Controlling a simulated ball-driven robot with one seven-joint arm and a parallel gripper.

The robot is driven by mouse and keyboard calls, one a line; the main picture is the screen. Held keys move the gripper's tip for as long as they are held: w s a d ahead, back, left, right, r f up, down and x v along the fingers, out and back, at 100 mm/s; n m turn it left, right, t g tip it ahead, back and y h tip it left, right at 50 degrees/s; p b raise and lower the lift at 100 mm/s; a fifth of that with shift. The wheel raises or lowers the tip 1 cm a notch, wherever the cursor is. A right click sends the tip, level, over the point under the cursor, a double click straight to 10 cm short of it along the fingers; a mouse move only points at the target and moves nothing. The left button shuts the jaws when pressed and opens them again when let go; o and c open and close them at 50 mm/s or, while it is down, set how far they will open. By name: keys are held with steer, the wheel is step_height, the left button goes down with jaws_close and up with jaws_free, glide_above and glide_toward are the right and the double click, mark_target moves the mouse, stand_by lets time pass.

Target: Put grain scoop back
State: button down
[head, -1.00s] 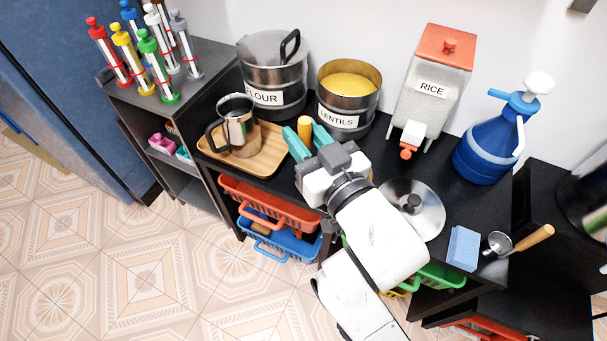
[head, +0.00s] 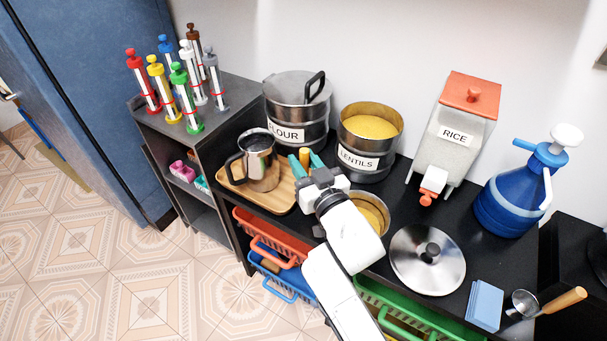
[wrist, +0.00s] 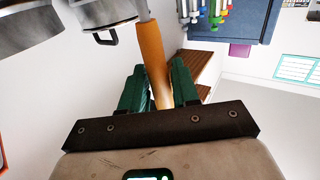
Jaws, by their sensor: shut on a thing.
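My gripper (head: 304,165) is shut on the orange handle of the grain scoop (head: 304,154), above the counter in front of the flour and lentils tins. In the wrist view, the teal fingers of my gripper (wrist: 158,88) stand on either side of the handle of the grain scoop (wrist: 151,50). A metal part shows at the handle's far end; the scoop's bowl cannot be made out. The open lentils tin (head: 365,160), full of yellow grain, stands behind and right of my gripper. The flour tin (head: 300,115) stands behind it.
A wooden tray (head: 229,180) with a metal jug (head: 260,160) lies left of my gripper. A pan of yellow grain (head: 384,208) is partly hidden by my arm. A lid (head: 410,270), rice dispenser (head: 440,155), blue jug (head: 505,200), sponge (head: 484,304) and wooden-handled ladle (head: 562,299) are right.

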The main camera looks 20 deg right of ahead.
steer(key=shift+w+f, duration=0.35)
steer(key=shift+f, duration=0.1)
steer(key=shift+f+b, duration=0.8)
steer(key=shift+f, duration=0.65)
steer(key=shift+f, duration=0.2)
steer(key=c, duration=0.8)
jaws_free()
steer(key=shift+r, duration=0.1)
steer(key=shift+r, duration=0.2)
steer(key=s, duration=0.8)
steer(key=s+b, duration=0.1)
steer(key=s, duration=0.3)
steer(key=shift+d+f, duration=0.15)
steer(key=shift+d, duration=0.15)
